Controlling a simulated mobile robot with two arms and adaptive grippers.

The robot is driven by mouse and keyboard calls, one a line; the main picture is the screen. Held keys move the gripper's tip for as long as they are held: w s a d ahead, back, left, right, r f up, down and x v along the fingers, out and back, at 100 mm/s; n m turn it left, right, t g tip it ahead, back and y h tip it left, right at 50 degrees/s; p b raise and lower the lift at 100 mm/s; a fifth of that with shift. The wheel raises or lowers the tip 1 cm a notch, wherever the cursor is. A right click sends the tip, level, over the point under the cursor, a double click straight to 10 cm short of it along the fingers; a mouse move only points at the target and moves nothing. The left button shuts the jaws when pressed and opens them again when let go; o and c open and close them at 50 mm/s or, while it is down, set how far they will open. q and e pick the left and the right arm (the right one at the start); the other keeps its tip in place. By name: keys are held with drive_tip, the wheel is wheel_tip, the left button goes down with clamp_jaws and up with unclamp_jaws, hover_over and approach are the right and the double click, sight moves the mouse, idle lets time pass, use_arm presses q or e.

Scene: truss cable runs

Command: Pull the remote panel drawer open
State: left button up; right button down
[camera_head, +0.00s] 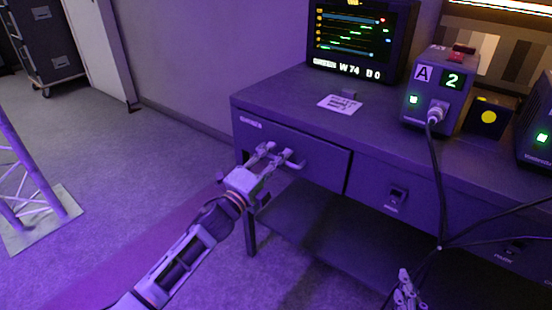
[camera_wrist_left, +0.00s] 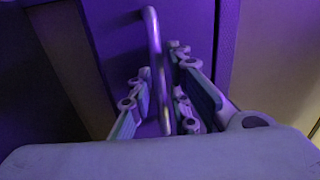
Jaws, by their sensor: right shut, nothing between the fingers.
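The drawer front (camera_head: 325,165) is at the left end of the desk, with a small label at its upper left. Whether it sits fully flush is hard to tell. Its pale bar handle (camera_wrist_left: 153,45) runs between the fingers of my left gripper (camera_wrist_left: 165,100) in the left wrist view. The fingers stand apart on either side of the bar, with gaps showing. In the head view my left gripper (camera_head: 277,154) is at the drawer front and covers part of the handle. My right gripper (camera_head: 407,290) is shut at the lower right edge, away from the drawer.
The desk (camera_head: 290,100) carries a monitor (camera_head: 360,38), a paper note (camera_head: 340,104) and a box marked A 2 (camera_head: 440,90). Black cables (camera_head: 439,180) hang from the box in front of the desk at right.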

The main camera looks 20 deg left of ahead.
use_arm(q)
drive_tip(key=shift+c, duration=0.4)
clamp_jaws()
